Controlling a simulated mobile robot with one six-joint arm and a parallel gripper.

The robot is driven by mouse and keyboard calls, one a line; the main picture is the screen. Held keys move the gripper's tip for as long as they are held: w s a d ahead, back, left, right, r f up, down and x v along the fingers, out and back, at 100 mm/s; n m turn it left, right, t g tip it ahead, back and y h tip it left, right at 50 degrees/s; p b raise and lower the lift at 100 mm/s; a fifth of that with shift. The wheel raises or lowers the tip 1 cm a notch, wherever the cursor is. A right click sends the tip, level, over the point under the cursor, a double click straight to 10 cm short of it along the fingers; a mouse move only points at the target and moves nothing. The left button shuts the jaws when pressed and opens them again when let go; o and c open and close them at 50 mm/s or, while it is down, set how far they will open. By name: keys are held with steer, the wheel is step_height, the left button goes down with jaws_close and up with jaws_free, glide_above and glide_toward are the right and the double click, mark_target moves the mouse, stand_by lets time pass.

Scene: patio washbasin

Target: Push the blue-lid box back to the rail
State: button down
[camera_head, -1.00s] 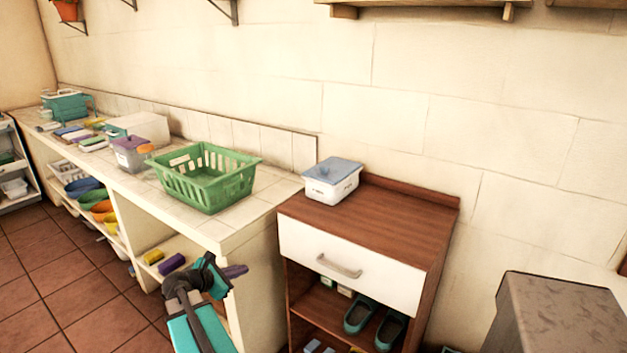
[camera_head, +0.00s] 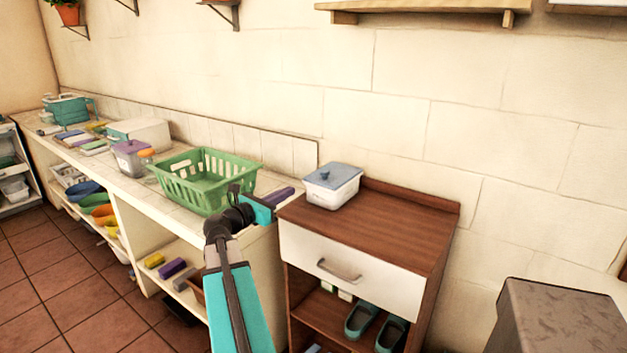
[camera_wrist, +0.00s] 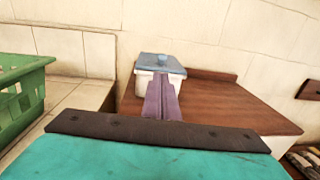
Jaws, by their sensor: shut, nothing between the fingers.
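The blue-lid box (camera_head: 332,186), white with a blue lid and knob, stands upright on the left part of the brown wooden cabinet top (camera_head: 385,222). The raised rail (camera_head: 411,194) runs along the back of that top, by the wall. My gripper (camera_head: 285,195) has purple fingers and is shut and empty, at the left of the box near the cabinet's left edge. In the wrist view my gripper (camera_wrist: 162,98) points at the box (camera_wrist: 160,66) and covers part of its front. I cannot tell whether the fingers touch it.
A green basket (camera_head: 207,182) stands on the tiled counter (camera_head: 172,203) left of the cabinet. A wooden shelf (camera_head: 430,8) hangs on the wall above. A grey block-like stand (camera_head: 555,315) is at the lower right. The right part of the cabinet top is clear.

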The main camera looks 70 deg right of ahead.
mark_target(321, 175)
steer(key=p+x, duration=0.2)
steer(key=x, duration=1.2)
steer(key=shift+w+f, duration=0.1)
stand_by(0.3)
steer(key=shift+p+x, duration=0.3)
steer(key=shift+x, duration=1.5)
steer(key=shift+a, duration=0.1)
steer(key=b+v, duration=0.1)
steer(key=v, duration=1.3)
